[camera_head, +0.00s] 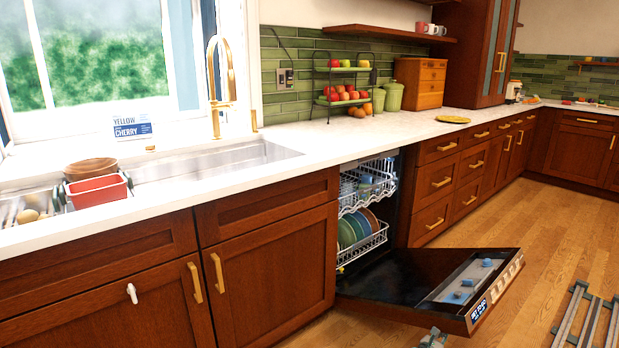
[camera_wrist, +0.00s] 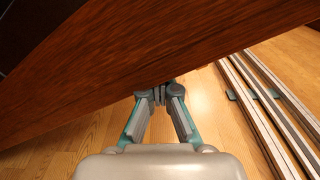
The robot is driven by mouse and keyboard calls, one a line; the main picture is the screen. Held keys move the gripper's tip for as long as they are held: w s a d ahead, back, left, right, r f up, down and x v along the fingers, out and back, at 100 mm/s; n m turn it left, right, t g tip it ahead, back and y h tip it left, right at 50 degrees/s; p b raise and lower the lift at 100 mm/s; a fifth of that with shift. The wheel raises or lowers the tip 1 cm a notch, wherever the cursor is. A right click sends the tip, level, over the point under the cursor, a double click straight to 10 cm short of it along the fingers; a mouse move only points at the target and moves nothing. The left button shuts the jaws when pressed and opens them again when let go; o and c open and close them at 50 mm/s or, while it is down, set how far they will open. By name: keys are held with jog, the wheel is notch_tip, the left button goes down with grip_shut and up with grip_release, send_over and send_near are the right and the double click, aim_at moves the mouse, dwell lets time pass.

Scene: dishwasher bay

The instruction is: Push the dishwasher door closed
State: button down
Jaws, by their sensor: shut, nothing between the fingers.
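The dishwasher door (camera_head: 395,277) is swung down, open and tilted a little upward at its free edge. Its dark inner face is up in the head view. My gripper (camera_head: 433,340) shows at the bottom edge of the head view, just below the door's near side edge. In the wrist view the door's wooden outer face (camera_wrist: 120,75) fills the top. My gripper (camera_wrist: 160,92) is shut and empty there, its fingertips at the lower border of the wood. I cannot tell whether they touch it. The dishwasher opening holds an upper rack (camera_head: 366,185) and a lower rack (camera_head: 378,240).
Colored plates (camera_head: 350,230) stand in the lower rack, and both racks sit inside the bay. Grey rails (camera_head: 590,318) lie on the wooden floor at the right. Drawers (camera_head: 437,180) with gold handles flank the opening. The floor (camera_head: 545,215) beyond the door is clear.

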aim_at(440, 324)
jog(key=r, duration=0.1)
jog(key=w+r+p, duration=0.1)
jog(key=r, duration=0.1)
jog(key=a+r+p, duration=0.1)
jog(key=r, duration=0.1)
jog(key=shift+w, duration=0.15)
jog(key=shift+w+a+r+p, duration=0.65)
jog(key=shift+r+p, duration=0.3)
jog(key=shift+r, duration=0.6)
jog(key=shift+w+a+r+p, duration=0.55)
jog(key=shift+w+r+p, duration=0.3)
jog(key=shift+r, duration=0.75)
jog(key=shift+w+a+r+p, duration=0.6)
jog(key=shift+r+p, duration=0.45)
jog(key=shift+r, duration=0.5)
jog(key=w+a+r+p, duration=0.7)
jog(key=w+a+r, duration=0.4)
jog(key=w, duration=0.3)
jog(key=w+a+r+p, duration=0.8)
jog(key=w+a+r, duration=0.4)
jog(key=w+r, duration=0.2)
jog(key=shift+a+p, duration=0.25)
jog(key=shift+p, duration=0.05)
jog(key=shift+d, duration=0.1)
jog(key=shift+s+d+f+b, duration=0.1)
jog(key=shift+s+d+b, duration=0.05)
jog(key=shift+s+d, duration=0.9)
jog(key=shift+s+d+b, duration=0.15)
jog(key=shift+s+d, duration=0.7)
jog(key=shift+s, duration=0.4)
